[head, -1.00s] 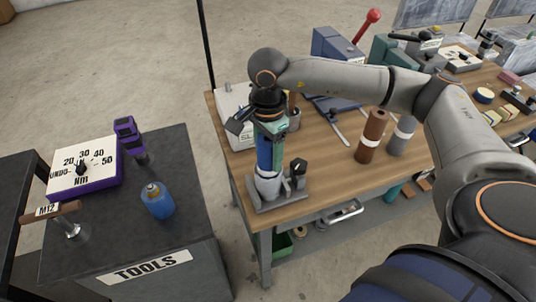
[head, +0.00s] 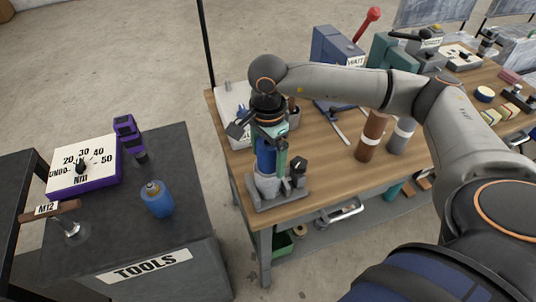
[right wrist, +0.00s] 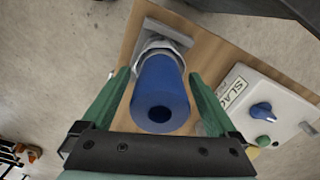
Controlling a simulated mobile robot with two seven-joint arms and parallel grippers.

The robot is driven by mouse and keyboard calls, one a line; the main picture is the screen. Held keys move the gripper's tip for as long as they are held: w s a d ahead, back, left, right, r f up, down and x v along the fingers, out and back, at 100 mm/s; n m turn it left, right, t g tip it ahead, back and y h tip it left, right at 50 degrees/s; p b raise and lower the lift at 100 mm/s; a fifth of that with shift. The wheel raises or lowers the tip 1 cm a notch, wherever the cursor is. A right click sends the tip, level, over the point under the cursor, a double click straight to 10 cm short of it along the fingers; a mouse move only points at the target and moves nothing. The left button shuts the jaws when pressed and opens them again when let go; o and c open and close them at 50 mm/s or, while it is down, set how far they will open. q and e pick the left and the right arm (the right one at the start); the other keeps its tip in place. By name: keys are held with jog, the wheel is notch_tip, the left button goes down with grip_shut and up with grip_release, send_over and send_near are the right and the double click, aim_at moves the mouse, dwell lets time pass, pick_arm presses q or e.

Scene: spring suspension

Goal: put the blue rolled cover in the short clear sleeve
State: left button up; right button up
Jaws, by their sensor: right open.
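The blue rolled cover (head: 266,160) stands upright over the workbench, with its lower end in the short clear sleeve (head: 268,186). How deep it sits in the sleeve I cannot tell. In the right wrist view the cover (right wrist: 160,92) shows its round open end towards the camera, and the pale rim of the sleeve (right wrist: 163,45) rings its far part. My right gripper (right wrist: 158,76) is open, with one green finger on each side of the cover and visible gaps between. In the head view the gripper (head: 271,148) points down and hides the cover's top. My left gripper is out of view.
A grey stand (head: 275,200) with a dark clamp knob (head: 298,167) holds the sleeve at the bench's front left corner. A white box with a blue knob (right wrist: 263,110) is close by. Brown (head: 372,135) and grey rolls (head: 401,135) stand right. A tool cart (head: 190,245) is left.

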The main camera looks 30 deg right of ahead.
notch_tip(320, 180, up, 12)
jog(key=shift+r+b, duration=0.2)
jog(key=shift+b, duration=0.15)
